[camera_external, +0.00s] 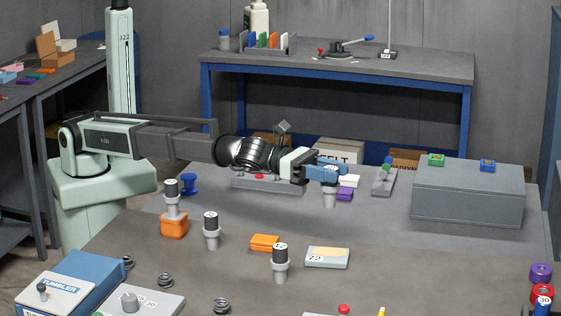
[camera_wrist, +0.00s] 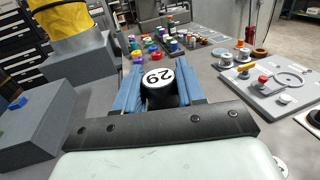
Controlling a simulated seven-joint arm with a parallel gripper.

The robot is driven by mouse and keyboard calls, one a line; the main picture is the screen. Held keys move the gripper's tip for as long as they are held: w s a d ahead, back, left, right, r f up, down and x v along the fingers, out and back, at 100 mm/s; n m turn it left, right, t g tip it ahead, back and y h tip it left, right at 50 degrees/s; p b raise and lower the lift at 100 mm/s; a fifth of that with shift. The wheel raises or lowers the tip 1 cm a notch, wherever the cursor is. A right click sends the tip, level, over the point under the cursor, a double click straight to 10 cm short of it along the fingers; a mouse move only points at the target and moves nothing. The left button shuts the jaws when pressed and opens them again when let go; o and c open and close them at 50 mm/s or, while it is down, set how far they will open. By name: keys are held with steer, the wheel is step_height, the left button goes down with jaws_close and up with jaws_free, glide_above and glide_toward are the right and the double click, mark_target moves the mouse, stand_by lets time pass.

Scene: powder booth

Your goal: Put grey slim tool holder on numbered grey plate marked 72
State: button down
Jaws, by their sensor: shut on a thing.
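My gripper (camera_external: 328,171) is shut on a slim tool holder with a light grey lower body (camera_external: 330,195) and a dark top. It hangs upright between the blue fingers over the rear part of the table. In the wrist view its round white label (camera_wrist: 158,77), reading 29, shows between the fingers; its lower part is hidden there. The plate marked 72 (camera_external: 315,262), pale grey with a cream patch on top, lies nearer the front, below the gripper in the picture and apart from it. I cannot tell whether the held holder touches the table.
Similar holders stand at front centre (camera_external: 280,264), left of centre (camera_external: 211,230), and on an orange block (camera_external: 174,226). An orange plate (camera_external: 264,242) lies left of the 72 plate. A large grey box (camera_external: 468,195) stands right.

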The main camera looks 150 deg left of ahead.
steer(key=shift+f, duration=6.15)
steer(key=shift+f, duration=0.1)
steer(key=c, duration=0.7)
jaws_free()
steer(key=shift+o, duration=0.2)
steer(key=shift+s, duration=0.15)
steer(key=v, duration=1.1)
steer(key=shift+s+d, duration=0.25)
steer(key=shift+s, duration=0.05)
